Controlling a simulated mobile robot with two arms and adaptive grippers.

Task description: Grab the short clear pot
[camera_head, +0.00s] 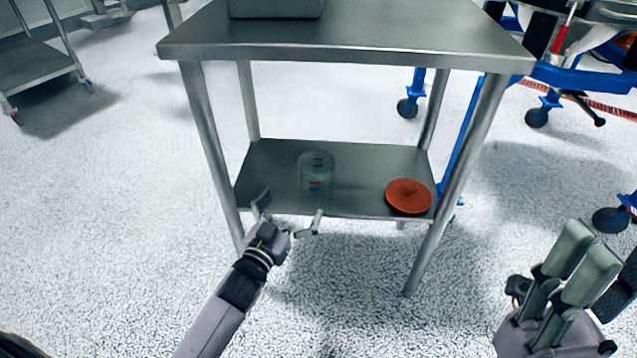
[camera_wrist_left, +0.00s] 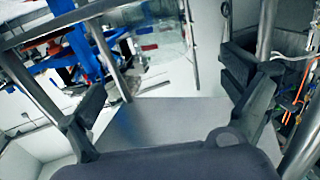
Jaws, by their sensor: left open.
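The short clear pot (camera_head: 316,172) stands upright on the lower shelf (camera_head: 362,170) of a steel table, left of the shelf's middle. It looks see-through and has a small red and blue label low on its side. My left gripper (camera_head: 290,213) is open and empty at the shelf's front edge, in front of the pot and apart from it. In the left wrist view the open fingers (camera_wrist_left: 164,88) spread wide over the grey shelf surface (camera_wrist_left: 160,125); I cannot make out the pot there. My right gripper (camera_head: 582,258) points up at the lower right, away from the table.
An orange-red round disc (camera_head: 409,196) lies on the shelf's right front. The table top (camera_head: 350,40) overhangs the shelf, with legs at its corners. A grey bin (camera_head: 276,8) stands on top. Blue wheeled equipment (camera_head: 560,78) is at the right.

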